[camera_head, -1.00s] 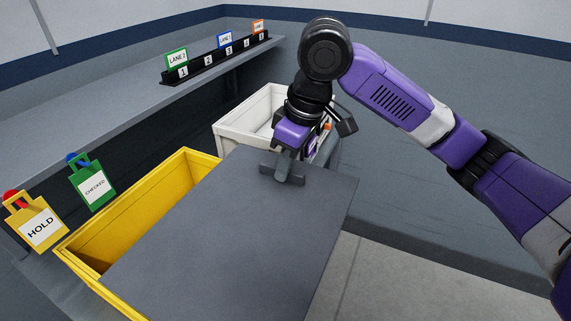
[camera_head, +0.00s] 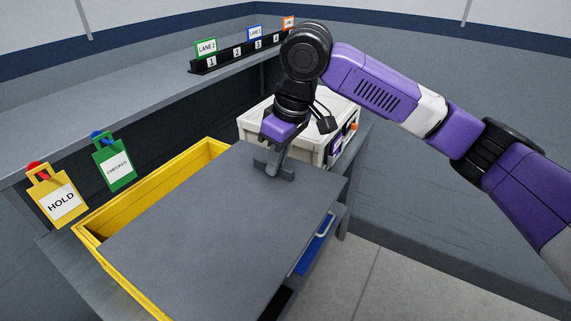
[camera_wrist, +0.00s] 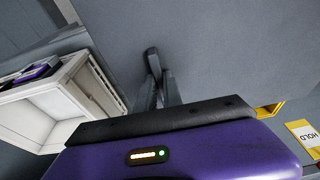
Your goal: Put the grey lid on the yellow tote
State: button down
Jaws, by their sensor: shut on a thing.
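The grey lid (camera_head: 215,235) is a flat, dark grey plate. My gripper (camera_head: 273,172) is shut on the lid at its far end, and the grip also shows in the wrist view (camera_wrist: 160,85). The yellow tote (camera_head: 88,236) lies under and to the left of the lid. The lid covers much of it from above, leaving a strip of the open inside and the left and far rims in sight. The tote's right side is hidden. I cannot tell whether the lid touches the rim or hangs just above it.
A white bin (camera_head: 313,153) stands just beyond the gripper. A yellow HOLD tag (camera_head: 60,202) and a green CHECKED tag (camera_head: 115,163) hang left of the tote. A grey shelf (camera_head: 140,110) with lane signs runs behind. A blue item (camera_head: 318,240) shows below the lid's right edge. Open floor lies right.

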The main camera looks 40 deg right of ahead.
aim_at(256, 157)
jog(key=shift+w+a+f, duration=0.15)
jog(key=shift+w+f, duration=0.1)
jog(key=shift+w, duration=0.2)
jog(key=shift+w+a+r+p, duration=0.1)
jog(key=shift+w+a+p, duration=0.15)
jog(key=shift+w, duration=0.45)
jog(key=shift+w+a+f+p, duration=0.1)
jog(key=shift+w+a+p, duration=0.15)
jog(key=shift+w, duration=0.4)
jog(key=shift+w+a+r+p, duration=0.1)
jog(key=shift+w+a+p, duration=0.15)
jog(key=shift+w, duration=0.45)
jog(key=shift+w+a+p, duration=0.4)
jog(key=shift+w+p, duration=0.05)
jog(key=shift+w, duration=0.8)
jog(key=shift+w+a+p, duration=0.35)
jog(key=shift+w+p, duration=0.15)
jog(key=shift+w, duration=0.8)
jog(key=shift+w+a+p, duration=0.4)
jog(key=shift+w+p, duration=0.05)
jog(key=shift+w, duration=0.8)
jog(key=shift+p, duration=2.4)
